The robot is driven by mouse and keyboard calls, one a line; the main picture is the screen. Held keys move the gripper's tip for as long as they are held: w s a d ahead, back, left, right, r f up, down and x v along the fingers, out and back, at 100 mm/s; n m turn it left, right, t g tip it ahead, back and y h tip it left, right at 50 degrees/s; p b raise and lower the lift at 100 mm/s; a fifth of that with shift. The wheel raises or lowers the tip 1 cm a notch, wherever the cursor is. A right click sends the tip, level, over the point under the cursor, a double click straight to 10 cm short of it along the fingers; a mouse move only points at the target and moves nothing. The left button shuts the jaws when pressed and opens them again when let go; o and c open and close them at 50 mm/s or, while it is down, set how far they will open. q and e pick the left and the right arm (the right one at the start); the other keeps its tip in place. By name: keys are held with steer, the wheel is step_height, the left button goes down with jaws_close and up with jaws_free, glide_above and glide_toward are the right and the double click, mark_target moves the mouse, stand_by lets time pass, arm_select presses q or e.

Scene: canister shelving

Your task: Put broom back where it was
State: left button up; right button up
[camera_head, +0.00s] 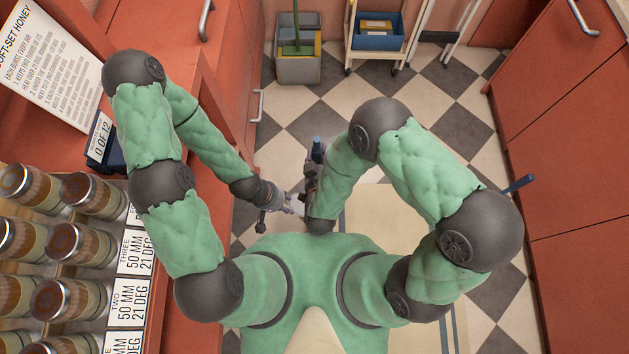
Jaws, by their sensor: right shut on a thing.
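A blue handle end (318,150), which looks like part of the broom, stands up at my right gripper (313,178). The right gripper is partly hidden by my own forearm and is shut on this handle. The broom's head is not visible. Another blue rod end (518,184) sticks out beyond my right arm at the right; I cannot tell whether it belongs to the same broom. My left gripper (294,204) is just below and left of the right one, close to my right wrist. Its fingers are too small and overlapped to read.
A grey bucket (298,70) with a green pole stands at the back, beside a cart holding a blue bin (378,36). Red cabinets (570,120) line the right. Shelved jars (80,243) and a honey sign (52,62) are at left.

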steer(key=shift+s+a+r, duration=0.2)
steer(key=shift+s+a, duration=0.3)
steer(key=shift+s, duration=0.05)
steer(key=shift+f, duration=0.15)
steer(key=w+f+b, duration=0.9)
steer(key=w+f, duration=0.3)
steer(key=w, duration=0.1)
steer(key=shift+w+d+f, duration=0.2)
steer(key=shift+w+f, duration=0.2)
steer(key=shift+f, duration=0.2)
steer(key=o, duration=1.3)
